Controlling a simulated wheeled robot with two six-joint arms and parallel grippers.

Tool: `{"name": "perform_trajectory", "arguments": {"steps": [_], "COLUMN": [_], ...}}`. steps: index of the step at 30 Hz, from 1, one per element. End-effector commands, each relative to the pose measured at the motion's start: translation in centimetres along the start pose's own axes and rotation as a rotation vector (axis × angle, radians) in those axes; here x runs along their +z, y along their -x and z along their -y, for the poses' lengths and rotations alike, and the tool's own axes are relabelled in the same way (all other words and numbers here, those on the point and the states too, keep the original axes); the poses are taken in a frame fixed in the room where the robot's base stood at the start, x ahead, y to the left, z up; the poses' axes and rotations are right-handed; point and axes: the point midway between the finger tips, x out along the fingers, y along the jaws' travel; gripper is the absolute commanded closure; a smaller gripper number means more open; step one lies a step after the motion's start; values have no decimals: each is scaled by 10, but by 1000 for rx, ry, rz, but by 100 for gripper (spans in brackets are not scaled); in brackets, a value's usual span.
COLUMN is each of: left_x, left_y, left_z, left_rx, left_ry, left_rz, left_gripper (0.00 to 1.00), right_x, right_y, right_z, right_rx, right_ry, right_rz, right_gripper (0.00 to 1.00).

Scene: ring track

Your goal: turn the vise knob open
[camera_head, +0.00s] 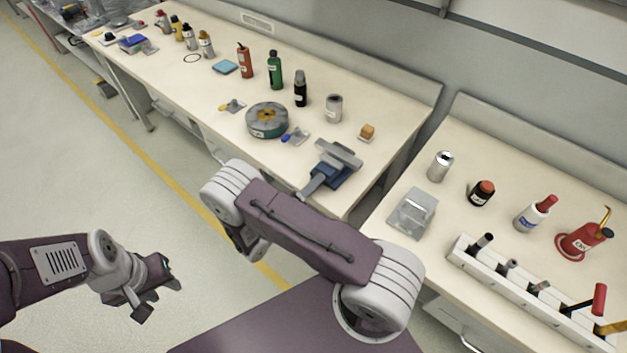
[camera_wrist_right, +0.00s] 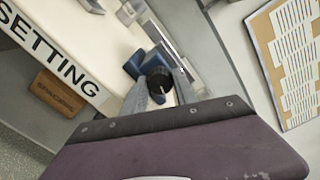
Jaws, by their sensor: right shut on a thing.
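The vise (camera_head: 338,163), with a blue body and grey jaws, stands at the right front corner of the long bench. In the right wrist view its blue body (camera_wrist_right: 140,63) lies just behind its round black knob (camera_wrist_right: 158,82), which has a pale mark. My right gripper (camera_wrist_right: 160,88) is shut on the knob, one grey finger on each side. In the head view my right forearm covers part of the area in front of the vise, and the knob cannot be made out. My left gripper (camera_head: 158,289) hangs open and empty over the floor, far from the vise.
A round grey-green fixture (camera_head: 267,121), a blue-tipped part (camera_head: 294,137) and an orange block (camera_head: 367,132) stand near the vise. Bottles line the bench behind. A second bench at right holds a clear box (camera_head: 411,212) and a white tool rack (camera_head: 530,290).

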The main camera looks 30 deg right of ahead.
Motion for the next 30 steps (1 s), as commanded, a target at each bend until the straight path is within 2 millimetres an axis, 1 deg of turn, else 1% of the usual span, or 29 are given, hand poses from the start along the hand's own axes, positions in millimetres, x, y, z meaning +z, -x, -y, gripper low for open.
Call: {"name": "perform_trajectory", "arguments": {"steps": [1, 6, 18, 24, 30], "left_x": [0, -1, -2, -2, -2], "left_y": [4, 9, 17, 20, 21], "left_z": [0, 0, 0, 0, 0], "left_rx": [0, 0, 0, 0, 0], "left_ry": [0, 0, 0, 0, 0], "left_rz": [0, 0, 0, 0, 0], "left_gripper": [64, 64, 64, 64, 64], "right_x": [0, 0, 0, 0, 0], "right_y": [0, 0, 0, 0, 0], "right_z": [1, 1, 0, 0, 0], "right_rx": [1, 1, 2, 2, 2], "right_ry": [44, 205, 581, 746, 874], "right_rz": [0, 0, 0, 0, 0], "right_gripper": [100, 100, 100, 100, 100]}}
